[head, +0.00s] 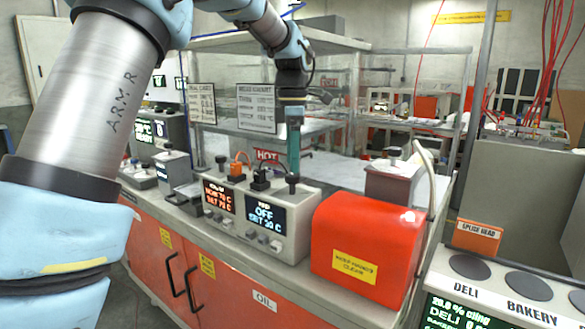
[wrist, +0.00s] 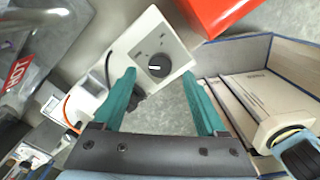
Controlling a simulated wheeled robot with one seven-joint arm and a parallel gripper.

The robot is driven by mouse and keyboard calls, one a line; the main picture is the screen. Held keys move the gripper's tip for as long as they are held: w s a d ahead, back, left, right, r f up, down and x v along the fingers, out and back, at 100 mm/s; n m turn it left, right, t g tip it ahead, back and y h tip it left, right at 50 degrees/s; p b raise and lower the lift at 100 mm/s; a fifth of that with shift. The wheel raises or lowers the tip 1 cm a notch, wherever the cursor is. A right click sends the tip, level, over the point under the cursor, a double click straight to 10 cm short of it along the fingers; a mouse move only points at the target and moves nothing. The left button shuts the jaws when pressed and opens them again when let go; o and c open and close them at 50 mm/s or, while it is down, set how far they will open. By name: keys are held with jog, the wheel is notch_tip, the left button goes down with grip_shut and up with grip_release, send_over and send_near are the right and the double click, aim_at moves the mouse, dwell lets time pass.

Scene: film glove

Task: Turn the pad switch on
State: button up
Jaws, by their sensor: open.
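The pad switch looks to be the dark round knob (wrist: 158,65) on a pale panel in the wrist view, with a light mark on its face. In the head view the dark knob (head: 292,183) stands on the right end of the grey control box (head: 285,240). The display (head: 265,217) below it reads OFF and SET 30 C. My gripper (head: 293,165) points down above this knob. In the wrist view its green fingers (wrist: 159,75) are open, one on each side of the knob's outline. I cannot tell whether they touch it. Nothing is held.
A second display (head: 219,198) with orange text is on the left. Cable plugs (head: 260,178) stand on the box left of the knob. A red cover (head: 365,250) is close on the right. A shelf frame with hanging signs (head: 256,108) stands behind.

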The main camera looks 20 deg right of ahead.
aim_at(292, 175)
jog(key=shift+f, duration=1.75)
grip_shut()
